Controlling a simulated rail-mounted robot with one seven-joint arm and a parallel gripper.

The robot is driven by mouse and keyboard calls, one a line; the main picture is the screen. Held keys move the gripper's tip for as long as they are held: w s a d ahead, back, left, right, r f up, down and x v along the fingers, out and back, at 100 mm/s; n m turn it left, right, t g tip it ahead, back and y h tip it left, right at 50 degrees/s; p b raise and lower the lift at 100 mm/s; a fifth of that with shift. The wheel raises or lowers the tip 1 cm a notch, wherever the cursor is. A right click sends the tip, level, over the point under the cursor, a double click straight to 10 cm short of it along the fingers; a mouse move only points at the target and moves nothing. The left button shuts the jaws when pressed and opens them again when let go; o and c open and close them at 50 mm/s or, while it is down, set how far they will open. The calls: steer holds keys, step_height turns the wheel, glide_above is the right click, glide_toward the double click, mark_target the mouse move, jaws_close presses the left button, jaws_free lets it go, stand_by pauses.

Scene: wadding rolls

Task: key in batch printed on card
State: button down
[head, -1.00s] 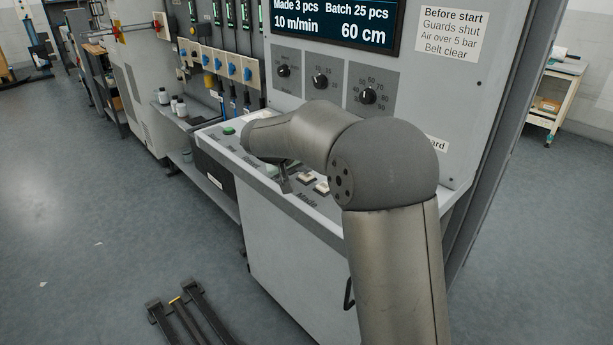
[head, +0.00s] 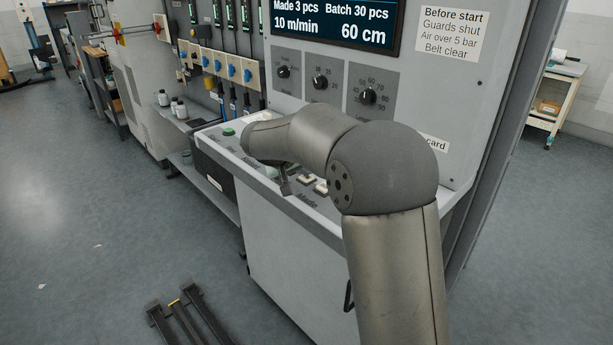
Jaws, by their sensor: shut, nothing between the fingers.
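The display (head: 333,22) on the machine's upright panel reads "Made 3 pcs", "Batch 30 pcs", "10 m/min" and "60 cm". A card (head: 437,144) at the panel's lower right is mostly hidden behind my arm; only the letters "ard" show. My gripper (head: 286,188) points down over the sloped console (head: 215,142), just left of the pale push buttons (head: 307,180). Its fingers are together with nothing held. I cannot tell whether the tip touches a button, as my arm hides part of the console.
Three dials (head: 320,83) sit below the display. A green button (head: 229,132) is at the console's left end. A "Before start" notice (head: 451,35) is at the panel's upper right. Small bottles (head: 173,105) stand on a shelf to the left.

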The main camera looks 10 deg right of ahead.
mark_target(304, 179)
steer(key=shift+r+p, duration=0.3)
steer(key=shift+r, duration=0.5)
steer(key=shift+r+p, duration=1.45)
steer(key=shift+r, duration=1.1)
steer(key=s+f+g+y+p, duration=0.2)
steer(key=s+g+y+p, duration=0.1)
steer(key=s, duration=1.7)
steer(key=s+f+g+y+p, duration=0.2)
steer(key=s+y+p, duration=0.2)
steer(key=s, duration=1.6)
steer(key=shift+a+n+g, duration=0.15)
steer(key=shift+n+g, duration=0.25)
